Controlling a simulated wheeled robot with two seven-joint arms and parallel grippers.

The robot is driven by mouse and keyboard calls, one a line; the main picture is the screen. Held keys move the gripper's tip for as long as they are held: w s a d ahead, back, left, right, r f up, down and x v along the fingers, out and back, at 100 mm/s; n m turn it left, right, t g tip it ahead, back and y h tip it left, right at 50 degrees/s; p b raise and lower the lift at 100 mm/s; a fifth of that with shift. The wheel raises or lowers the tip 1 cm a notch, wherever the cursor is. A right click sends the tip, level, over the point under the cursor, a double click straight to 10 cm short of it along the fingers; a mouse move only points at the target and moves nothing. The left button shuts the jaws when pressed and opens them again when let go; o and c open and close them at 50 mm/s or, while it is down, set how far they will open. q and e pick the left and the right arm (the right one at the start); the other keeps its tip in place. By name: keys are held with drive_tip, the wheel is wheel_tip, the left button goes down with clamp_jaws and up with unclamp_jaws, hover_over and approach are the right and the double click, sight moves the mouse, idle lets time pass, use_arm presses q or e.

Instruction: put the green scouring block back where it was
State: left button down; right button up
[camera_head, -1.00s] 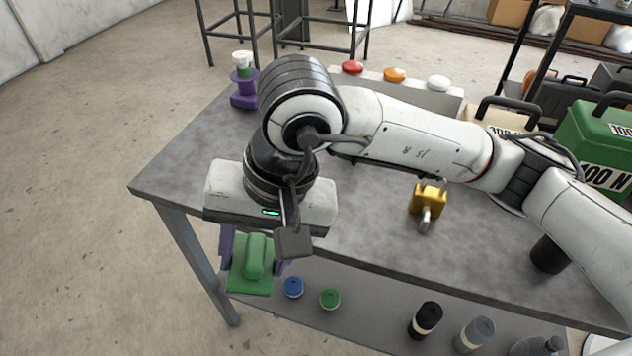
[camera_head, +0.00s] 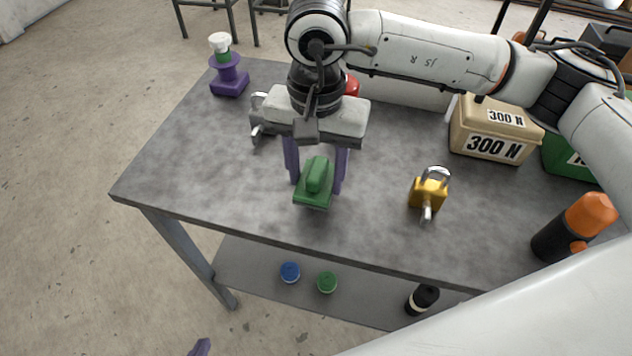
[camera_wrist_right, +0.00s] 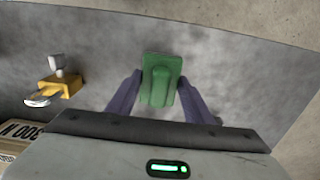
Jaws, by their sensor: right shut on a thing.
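The green scouring block (camera_head: 314,184) has a flat base with a raised grip on top. My right gripper (camera_head: 316,190) is shut on it, with one purple finger on each side. The block is over the grey tabletop, near the middle of the front part. I cannot tell how high it is above the surface. In the right wrist view the block (camera_wrist_right: 161,82) sits between the two fingers, with grey tabletop around it. Only a purple fingertip of my left gripper (camera_head: 200,347) shows at the bottom edge, off the table. Its opening cannot be seen.
A yellow padlock-like block (camera_head: 428,192) stands right of the block. A grey one (camera_head: 262,120) is behind left. A purple stand (camera_head: 230,78) is at the back left corner. A beige 300 N box (camera_head: 490,128) and orange-black bottle (camera_head: 575,228) are right. The left tabletop is clear.

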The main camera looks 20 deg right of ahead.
sight(316, 185)
wheel_tip(316, 185, down, 4)
drive_tip(key=shift+r, duration=0.2)
drive_tip(key=o, duration=1)
drive_tip(key=shift+r, duration=0.15)
wheel_tip(316, 185, up, 12)
drive_tip(key=shift+f, duration=0.1)
